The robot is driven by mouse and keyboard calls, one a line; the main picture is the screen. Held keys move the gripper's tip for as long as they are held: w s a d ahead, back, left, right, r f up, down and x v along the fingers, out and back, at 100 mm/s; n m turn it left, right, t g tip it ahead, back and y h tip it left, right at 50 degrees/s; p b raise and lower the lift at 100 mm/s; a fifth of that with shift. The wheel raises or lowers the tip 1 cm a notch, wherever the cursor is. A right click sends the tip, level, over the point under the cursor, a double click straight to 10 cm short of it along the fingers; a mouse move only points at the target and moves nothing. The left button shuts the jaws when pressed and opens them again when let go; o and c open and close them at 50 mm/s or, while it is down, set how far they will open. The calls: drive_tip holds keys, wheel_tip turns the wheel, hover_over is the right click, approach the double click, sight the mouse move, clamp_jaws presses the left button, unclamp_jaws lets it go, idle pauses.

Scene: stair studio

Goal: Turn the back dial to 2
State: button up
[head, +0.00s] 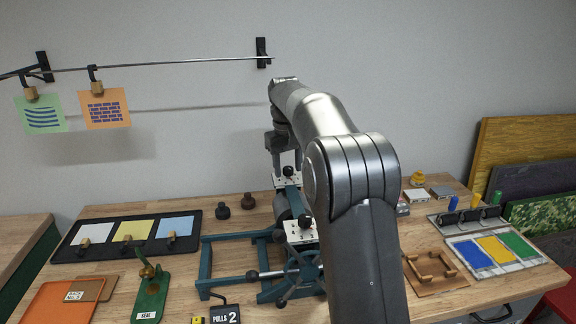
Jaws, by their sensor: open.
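A small press with a teal frame (206,262) stands on the wooden bench. The back dial (288,171) is a black knob on a white plate with small marks, at the far end of the press. A similar front dial (304,221) sits nearer to me on its own white plate. My gripper (287,168) points down at the back dial, its open fingers showing on either side of the knob. I cannot tell whether they touch it. The dial's setting is too small to read. My arm hides the right part of the press.
A spoked handwheel (300,272) and a "PULLS 2" sign (226,315) are at the front of the press. Two dark knobs (235,207) lie left of the back dial. A black tray with coloured cards (72,252) is at left. A wire with hanging cards (180,62) runs above.

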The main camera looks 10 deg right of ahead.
sight(287, 168)
wheel_tip(287, 168, up, 11)
drive_tip(key=shift+a+f, duration=0.15)
drive_tip(key=shift+a, duration=0.05)
idle(0.5)
drive_tip(key=shift+s, duration=0.15)
drive_tip(key=s+d+r+m+t, duration=0.2)
drive_tip(key=s+t, duration=0.1)
drive_tip(key=s, duration=1.8)
drive_tip(key=s+f+t, duration=0.1)
drive_tip(key=s+f, duration=0.6)
drive_tip(key=s, duration=0.2)
drive_tip(key=s+f+m+t, duration=0.1)
drive_tip(key=s+f, duration=0.6)
drive_tip(key=s, duration=0.3)
drive_tip(key=shift+d+f, duration=0.25)
drive_tip(key=shift+f, duration=0.15)
